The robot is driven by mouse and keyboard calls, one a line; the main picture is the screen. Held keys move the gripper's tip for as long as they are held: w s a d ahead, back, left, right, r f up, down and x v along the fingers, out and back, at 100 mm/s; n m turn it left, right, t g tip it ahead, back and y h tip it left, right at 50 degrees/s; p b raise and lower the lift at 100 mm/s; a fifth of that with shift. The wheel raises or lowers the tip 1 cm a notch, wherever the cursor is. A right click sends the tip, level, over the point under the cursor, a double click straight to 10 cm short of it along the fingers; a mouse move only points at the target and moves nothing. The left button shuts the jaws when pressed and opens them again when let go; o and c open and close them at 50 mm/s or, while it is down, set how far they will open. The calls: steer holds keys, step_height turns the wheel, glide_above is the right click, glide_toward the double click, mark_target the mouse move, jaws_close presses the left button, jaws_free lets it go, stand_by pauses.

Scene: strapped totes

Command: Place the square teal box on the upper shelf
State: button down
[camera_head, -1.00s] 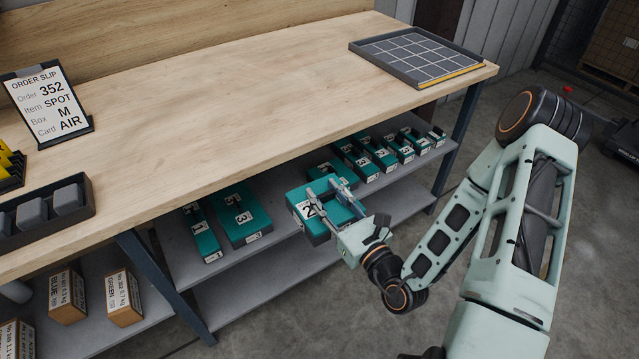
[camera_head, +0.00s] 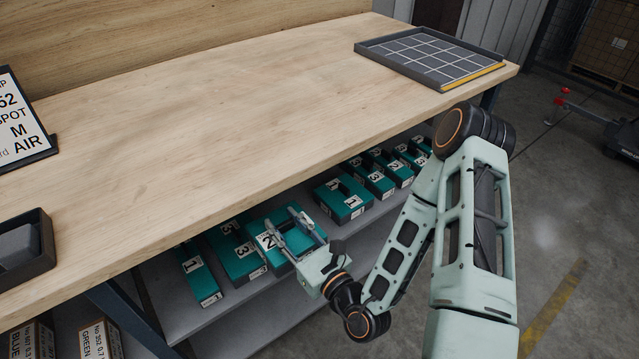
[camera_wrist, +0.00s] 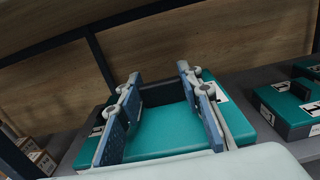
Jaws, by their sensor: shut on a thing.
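The square teal box (camera_head: 289,212) marked 2 is in my gripper (camera_head: 290,232). It is at the upper shelf (camera_head: 168,300) under the bench top, between a teal box marked 3 (camera_head: 232,255) on its left and a teal box marked 1 (camera_head: 338,203) on its right. My gripper is shut on it from the front. In the wrist view the box (camera_wrist: 165,132) lies between the two fingers and looks about level. Whether its underside touches the shelf cannot be told.
A narrow teal box (camera_head: 197,275) stands farther left, and several smaller teal boxes (camera_head: 392,168) stand to the right. The bench top (camera_head: 200,130) overhangs the shelf. A gridded tray (camera_head: 430,55) lies on it. Cardboard boxes (camera_head: 100,340) stand lower left.

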mark_target(293, 205)
steer(key=shift+w+a, duration=0.2)
steer(key=shift+w, duration=0.25)
steer(key=w+f+b, duration=0.1)
steer(key=w, duration=0.2)
steer(key=w+d+f+b, duration=0.1)
steer(key=w+f+b, duration=0.1)
steer(key=w, duration=0.1)
steer(key=w+f+b, duration=0.1)
steer(key=w, duration=0.2)
steer(key=shift+w+d+f, duration=0.15)
steer(key=shift+d+f, duration=0.2)
steer(key=w+f+b, duration=0.1)
steer(key=f, duration=0.1)
steer(key=w+f+b, duration=0.2)
steer(key=f, duration=0.1)
steer(key=w+f+b, duration=0.1)
steer(key=f, duration=0.2)
steer(key=shift+w+d+f, duration=0.15)
steer(key=shift+d, duration=0.2)
